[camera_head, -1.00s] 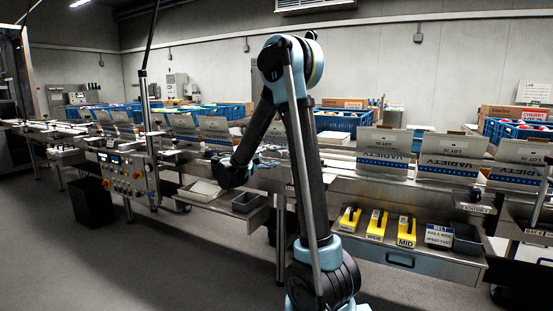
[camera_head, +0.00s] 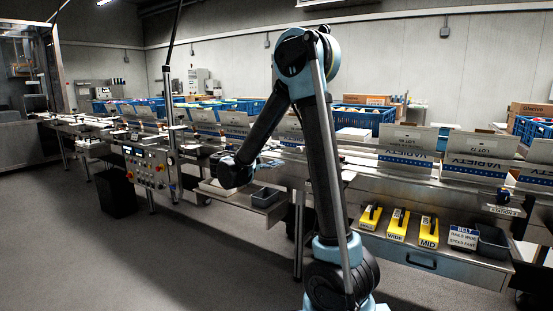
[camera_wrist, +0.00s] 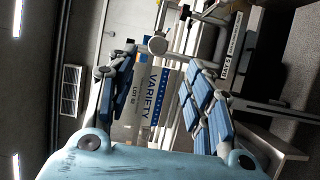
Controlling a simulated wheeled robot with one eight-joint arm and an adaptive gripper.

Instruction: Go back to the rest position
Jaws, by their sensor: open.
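My gripper (camera_wrist: 158,95) is open in the wrist view, its two blue-padded fingers spread apart with nothing between them. Beyond the fingers, a white carton (camera_wrist: 150,95) marked VARIETY shows at a distance, turned sideways in the picture. In the head view my arm is bent, its upper joint high and the forearm reaching down and left. The gripper end (camera_head: 262,166) is near the packing line, partly hidden by the arm and dark against the background, so its fingers are hard to make out there.
The conveyor line carries several VARIETY cartons (camera_head: 406,150). A shelf below holds yellow blocks (camera_head: 398,225) and a grey bin (camera_head: 491,240). A control panel (camera_head: 150,168) stands left, near a small grey tray (camera_head: 265,197). Blue crates (camera_head: 362,120) stand behind. The floor in front is clear.

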